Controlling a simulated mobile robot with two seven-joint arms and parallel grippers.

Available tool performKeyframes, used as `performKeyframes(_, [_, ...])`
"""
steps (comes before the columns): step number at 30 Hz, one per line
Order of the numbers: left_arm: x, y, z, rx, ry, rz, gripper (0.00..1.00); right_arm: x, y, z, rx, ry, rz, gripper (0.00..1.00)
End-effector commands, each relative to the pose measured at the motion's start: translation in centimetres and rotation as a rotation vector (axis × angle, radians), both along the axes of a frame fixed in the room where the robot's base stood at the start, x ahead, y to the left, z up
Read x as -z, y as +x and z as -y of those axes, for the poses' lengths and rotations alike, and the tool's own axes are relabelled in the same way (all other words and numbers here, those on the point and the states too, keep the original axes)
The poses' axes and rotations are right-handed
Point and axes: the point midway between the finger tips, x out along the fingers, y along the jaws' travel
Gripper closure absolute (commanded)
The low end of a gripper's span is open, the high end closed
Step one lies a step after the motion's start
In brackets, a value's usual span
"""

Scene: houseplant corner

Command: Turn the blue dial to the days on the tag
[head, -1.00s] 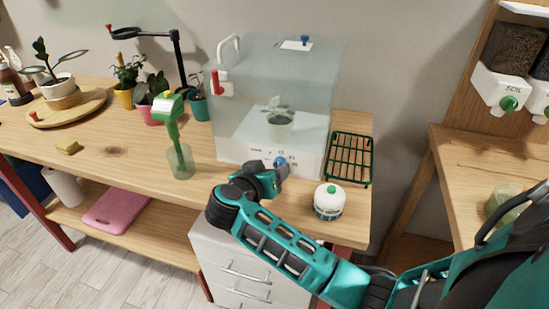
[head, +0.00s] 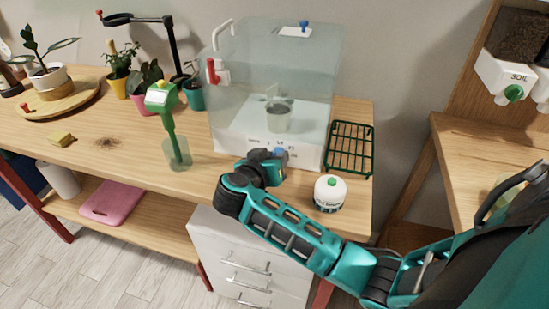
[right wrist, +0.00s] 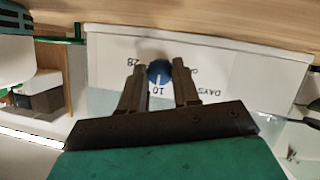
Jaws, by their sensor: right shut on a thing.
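The blue dial (head: 281,153) is on the white front base of the clear plant case (head: 268,75). My right gripper (right wrist: 158,76) is shut on the dial, one finger on each side of it. In the right wrist view the blue dial (right wrist: 160,70) shows upside down with a white mark pointing towards the printed 10. The number 28 and the word DAYS are also printed on the panel. A white card (head: 290,32) lies on the case's top beside a small blue piece; any writing on it is too small to read. My left gripper is out of view.
A green wire rack (head: 349,149) lies right of the case. A green-handled tool stands in a glass (head: 178,154) to the left.

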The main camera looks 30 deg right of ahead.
Motion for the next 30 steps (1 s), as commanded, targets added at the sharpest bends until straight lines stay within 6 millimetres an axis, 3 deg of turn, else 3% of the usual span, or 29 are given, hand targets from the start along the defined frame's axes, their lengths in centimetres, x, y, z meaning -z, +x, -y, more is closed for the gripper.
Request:
performKeyframes(7, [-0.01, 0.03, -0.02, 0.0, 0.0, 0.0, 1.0, -0.01, -0.01, 0.01, 0.001, 0.0, 0.001, 0.99])
performKeyframes(19, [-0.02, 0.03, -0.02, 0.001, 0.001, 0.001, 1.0, 0.0, -0.12, 0.09, 0.003, 0.056, 0.064, 0.99])
performKeyframes(30, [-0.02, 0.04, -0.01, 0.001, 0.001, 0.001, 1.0, -0.02, -0.34, 0.25, 0.003, 0.252, 0.292, 0.99])
